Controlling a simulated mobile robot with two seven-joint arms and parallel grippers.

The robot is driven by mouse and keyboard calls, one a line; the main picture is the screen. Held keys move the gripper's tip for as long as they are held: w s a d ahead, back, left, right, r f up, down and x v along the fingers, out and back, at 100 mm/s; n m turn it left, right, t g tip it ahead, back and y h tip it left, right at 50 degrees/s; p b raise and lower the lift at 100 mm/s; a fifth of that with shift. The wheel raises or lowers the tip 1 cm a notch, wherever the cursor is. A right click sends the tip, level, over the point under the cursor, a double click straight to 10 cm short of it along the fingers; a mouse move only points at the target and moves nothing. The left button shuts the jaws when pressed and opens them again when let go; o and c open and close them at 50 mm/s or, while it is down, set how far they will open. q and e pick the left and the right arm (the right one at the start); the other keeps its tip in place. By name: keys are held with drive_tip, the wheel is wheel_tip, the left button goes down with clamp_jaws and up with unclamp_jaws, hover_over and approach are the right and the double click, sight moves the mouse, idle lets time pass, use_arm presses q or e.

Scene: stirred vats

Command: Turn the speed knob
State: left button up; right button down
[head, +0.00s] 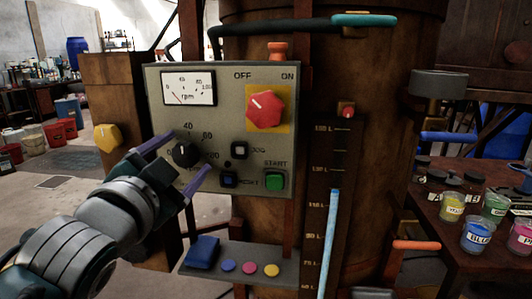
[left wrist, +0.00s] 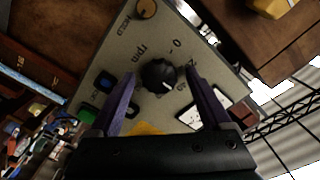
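The speed knob (head: 185,153) is a round black knob with a white mark, low on the left of the grey control panel (head: 215,118). Numbers such as 40, 60 and 80 ring it. My left gripper (head: 174,161) is open, with one purple finger above left of the knob and one below right. In the left wrist view the knob (left wrist: 159,75) lies between the tips of the open left gripper (left wrist: 161,75), with a gap visible on both sides. I cannot tell how deep the fingers reach around it. My right gripper is not in view.
A red OFF/ON switch (head: 266,108), an rpm gauge (head: 188,88) and a green START button (head: 275,181) share the panel. A yellow knob (head: 107,137) sits left. A ledge (head: 230,258) with a blue block and coloured discs lies below. Paint jars stand on the right table.

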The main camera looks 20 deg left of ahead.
use_arm(q)
drive_tip(key=shift+s, duration=0.1)
drive_tip(key=v, duration=0.9)
drive_tip(key=shift+s, duration=0.35)
